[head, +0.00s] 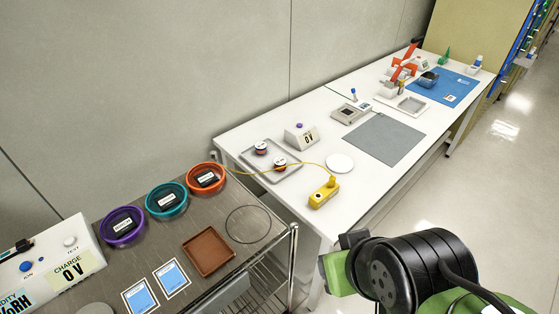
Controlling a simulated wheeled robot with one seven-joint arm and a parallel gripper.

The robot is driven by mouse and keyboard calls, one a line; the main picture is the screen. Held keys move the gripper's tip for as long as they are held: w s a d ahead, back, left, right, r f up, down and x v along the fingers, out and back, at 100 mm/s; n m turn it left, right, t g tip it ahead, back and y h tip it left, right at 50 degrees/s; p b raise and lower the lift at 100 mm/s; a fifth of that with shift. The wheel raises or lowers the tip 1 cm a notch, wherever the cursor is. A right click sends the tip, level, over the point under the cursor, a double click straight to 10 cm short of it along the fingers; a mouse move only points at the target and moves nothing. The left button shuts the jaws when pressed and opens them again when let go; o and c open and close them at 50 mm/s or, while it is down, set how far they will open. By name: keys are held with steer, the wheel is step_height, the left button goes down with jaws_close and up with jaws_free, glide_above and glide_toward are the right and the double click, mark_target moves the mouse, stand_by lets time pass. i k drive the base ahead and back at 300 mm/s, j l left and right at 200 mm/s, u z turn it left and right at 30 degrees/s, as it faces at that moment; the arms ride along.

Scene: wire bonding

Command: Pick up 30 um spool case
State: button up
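The label print is too small to read, so I cannot tell which is the 30 um spool case. My arm shows at the bottom right, well to the right of the cases and apart from them. Green and dark blocks at its left side may be my gripper (343,262); no finger gap can be made out.
A brown square tray (209,271), blue-and-white cards (140,298) and a thin ring outline lie on the cart. A charge display box (65,268) stands at its left. The white bench (300,215) holds a tray with two spools (286,175) and a yellow device (325,194).

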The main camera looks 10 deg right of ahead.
mark_target(260, 148)
steer(key=i+l+u, duration=0.1)
steer(key=u, duration=0.3)
steer(key=l+u, duration=0.1)
steer(key=u, duration=0.3)
steer(key=i+l+u, duration=0.1)
steer(key=u, duration=0.3)
steer(key=l+u, duration=0.15)
steer(key=u, duration=0.25)
